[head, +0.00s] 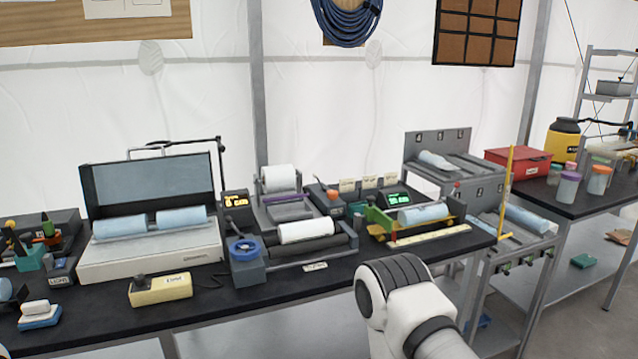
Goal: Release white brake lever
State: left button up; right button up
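I cannot make out a white brake lever with certainty at this size. A grey roller machine (248,272) with a blue handwheel (244,248) stands mid-table. It carries a white roll (307,231) in front and another white roll (280,178) higher at the back. A yellow box (160,290) with a dark knob on top sits near the front edge of the table. A link of my arm shows at the bottom, right of centre. Neither of my grippers is in view.
The black table (330,295) has some bare surface at its front. An open case (150,265) with pale blue rolls stands left. A yellow-green fixture (380,225) holds a blue roll at right. A grey rack (437,140) and red box (517,162) stand farther right.

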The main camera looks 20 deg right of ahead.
aim_at(316, 175)
jog(key=i+l+z, duration=0.15)
jog(key=z, duration=0.25)
jog(key=i+l+z, duration=0.15)
jog(key=z, duration=0.2)
jog(key=i+l+z, duration=0.15)
jog(key=z, duration=0.25)
